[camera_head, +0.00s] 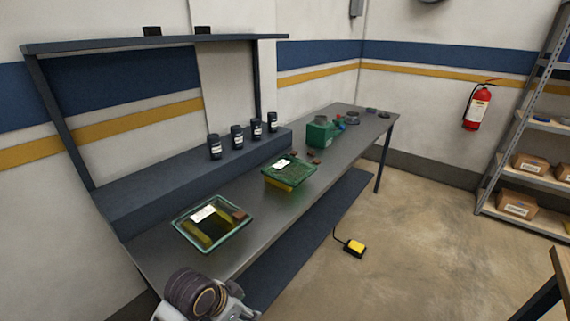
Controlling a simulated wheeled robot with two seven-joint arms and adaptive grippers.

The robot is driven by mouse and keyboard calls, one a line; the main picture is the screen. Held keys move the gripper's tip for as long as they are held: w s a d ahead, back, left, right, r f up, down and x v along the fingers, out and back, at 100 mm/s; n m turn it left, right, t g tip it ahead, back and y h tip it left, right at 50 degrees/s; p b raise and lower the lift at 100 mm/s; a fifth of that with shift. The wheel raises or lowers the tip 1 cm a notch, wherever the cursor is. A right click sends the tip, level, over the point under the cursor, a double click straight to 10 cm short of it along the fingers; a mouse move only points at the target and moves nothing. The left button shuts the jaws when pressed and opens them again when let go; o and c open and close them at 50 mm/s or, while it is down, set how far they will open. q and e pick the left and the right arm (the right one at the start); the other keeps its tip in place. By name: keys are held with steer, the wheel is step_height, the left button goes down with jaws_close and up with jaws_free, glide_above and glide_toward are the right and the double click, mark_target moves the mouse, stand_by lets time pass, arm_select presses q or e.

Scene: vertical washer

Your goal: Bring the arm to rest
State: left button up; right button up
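Part of an arm of mine shows at the bottom left of the head view, over the near end of the workbench (262,220). It is a dark ribbed rounded joint with grey metal parts, cut off by the lower edge of the picture. No gripper fingers can be made out on it. My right arm and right gripper do not show.
On the bench are a shallow green-rimmed tray (180,221), a second green tray (307,176) and a green bin (323,133). Several dark jars (237,136) stand on the raised ledge. A yellow pedal (354,247) lies on the open floor. A shelving rack (520,166) is at right.

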arm_select(q)
steer(key=shift+s+a+f+n+y, duration=1.6)
steer(key=shift+s+a+f+n, duration=0.95)
steer(key=shift+s+a+n, duration=2.15)
step_height(320, 180, down, 33)
steer(key=s+a+m+g, duration=0.1)
steer(key=s+a+m, duration=0.1)
steer(key=m, duration=0.1)
steer(key=s+a+f, duration=0.2)
steer(key=s+f, duration=0.8)
steer(key=s, duration=0.1)
steer(key=s+a+f+g, duration=0.1)
steer(key=s+a+f, duration=0.1)
steer(key=s+f, duration=0.8)
steer(key=shift+s+g, duration=0.3)
steer(key=shift+s, duration=0.1)
